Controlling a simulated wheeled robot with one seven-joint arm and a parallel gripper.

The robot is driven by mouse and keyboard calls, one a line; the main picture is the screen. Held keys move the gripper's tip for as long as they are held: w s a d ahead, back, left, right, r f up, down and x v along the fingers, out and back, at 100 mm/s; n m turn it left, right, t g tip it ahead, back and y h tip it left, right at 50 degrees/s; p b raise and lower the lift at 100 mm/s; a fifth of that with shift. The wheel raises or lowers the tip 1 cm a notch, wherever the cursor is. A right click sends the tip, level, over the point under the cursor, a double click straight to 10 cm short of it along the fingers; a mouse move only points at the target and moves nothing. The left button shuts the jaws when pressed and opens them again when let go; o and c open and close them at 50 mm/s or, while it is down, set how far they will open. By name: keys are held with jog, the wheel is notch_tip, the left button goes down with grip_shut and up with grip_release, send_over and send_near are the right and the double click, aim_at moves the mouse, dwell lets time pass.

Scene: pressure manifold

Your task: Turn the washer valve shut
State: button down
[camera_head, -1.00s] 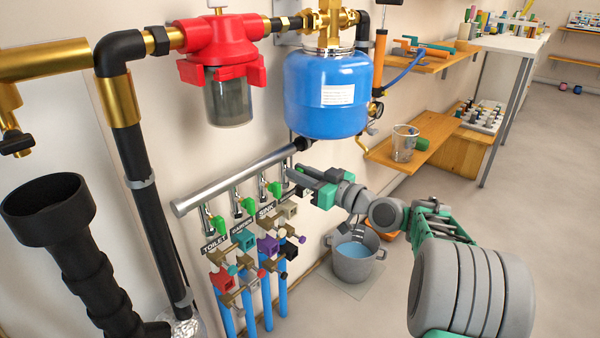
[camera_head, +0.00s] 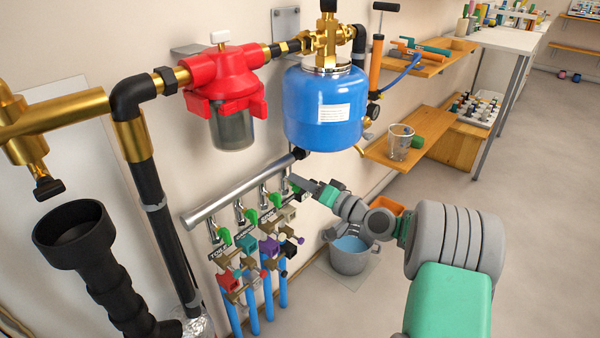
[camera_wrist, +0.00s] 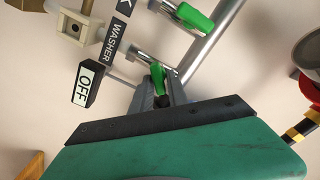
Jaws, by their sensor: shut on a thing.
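The washer valve has a green lever handle (camera_wrist: 158,76), seen in the wrist view between my fingers. My gripper (camera_wrist: 159,94) is shut on this handle. The black WASHER label (camera_wrist: 114,38) is to the upper left of it, with a black block reading OFF (camera_wrist: 85,84) below the label. In the head view my gripper (camera_head: 301,183) is at the right end of the row of valves under the grey manifold pipe (camera_head: 235,195). It hides most of the washer valve there. How far the handle is turned cannot be told.
Other green-handled valves (camera_head: 250,216) stand close on the left, over coloured fittings and blue pipes (camera_head: 267,298). A blue tank (camera_head: 325,108) hangs above. A grey bucket of water (camera_head: 348,255) stands on the floor below. Open floor is to the right.

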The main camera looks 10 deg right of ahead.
jog(key=m+p, duration=0.4)
jog(key=shift+d+m, duration=0.1)
jog(key=shift+m, duration=0.2)
jog(key=shift+w+f+m+p, duration=0.1)
jog(key=shift+f+m+p, duration=0.05)
jog(key=shift+m+p, duration=0.7)
jog(key=shift+f+m+p, duration=0.1)
jog(key=shift+m+p, duration=0.55)
jog(key=shift+m, duration=0.4)
jog(key=shift+f, duration=0.1)
jog(key=c, duration=1.5)
grip_release()
jog(key=shift+o, duration=0.2)
jog(key=shift+d, duration=0.1)
jog(key=b+v, duration=0.6)
jog(key=v, duration=0.1)
jog(key=shift+s, duration=0.35)
